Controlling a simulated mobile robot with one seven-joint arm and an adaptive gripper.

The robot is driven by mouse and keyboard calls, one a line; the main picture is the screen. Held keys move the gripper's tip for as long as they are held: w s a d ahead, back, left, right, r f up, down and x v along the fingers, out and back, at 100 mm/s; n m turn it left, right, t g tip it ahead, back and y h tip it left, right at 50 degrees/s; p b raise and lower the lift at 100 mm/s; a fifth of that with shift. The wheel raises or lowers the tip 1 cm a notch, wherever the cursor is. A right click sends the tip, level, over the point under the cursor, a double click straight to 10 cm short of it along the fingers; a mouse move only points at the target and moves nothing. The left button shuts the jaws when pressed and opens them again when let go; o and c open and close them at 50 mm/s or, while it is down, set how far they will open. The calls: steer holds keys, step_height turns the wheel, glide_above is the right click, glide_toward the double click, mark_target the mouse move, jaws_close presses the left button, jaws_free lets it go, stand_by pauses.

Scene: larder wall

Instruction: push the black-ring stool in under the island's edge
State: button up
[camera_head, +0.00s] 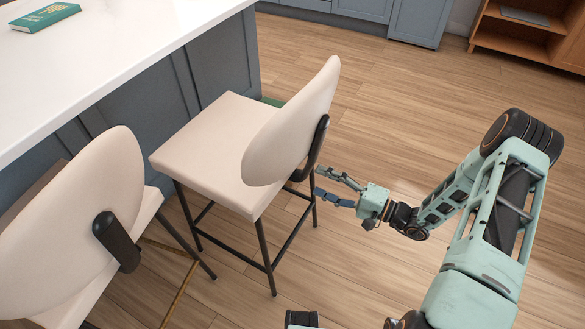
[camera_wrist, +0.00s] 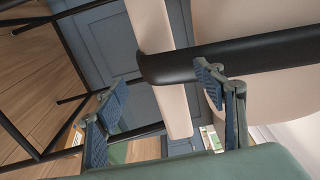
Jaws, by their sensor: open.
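The black-ring stool (camera_head: 212,150) stands upright in the head view's middle, with a cream seat and back, black legs and a black foot ring. Its seat's far left corner is close to the island's panelled side; the back faces away from the island. The island (camera_head: 140,42) has a white top and blue-grey panels. My gripper (camera_head: 319,182) is open and empty, behind the stool near its black back bracket. In the wrist view the bracket (camera_wrist: 235,58) crosses just beyond the open fingers (camera_wrist: 160,92). Whether a finger touches it, I cannot tell.
A second cream stool (camera_head: 65,235) with a brass-coloured foot ring (camera_head: 180,292) stands at the left. A teal book (camera_head: 45,17) lies on the island top. Grey cabinets and a wooden shelf (camera_head: 520,28) stand at the back.

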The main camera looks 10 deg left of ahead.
steer(key=b+x, duration=0.1)
steer(key=x, duration=0.9)
steer(key=shift+a+r, duration=0.1)
steer(key=shift+a, duration=0.1)
steer(key=shift+w+a+r+b, duration=0.15)
steer(key=shift+w+a+b, duration=0.05)
steer(key=shift+a+b, duration=0.15)
jaws_close()
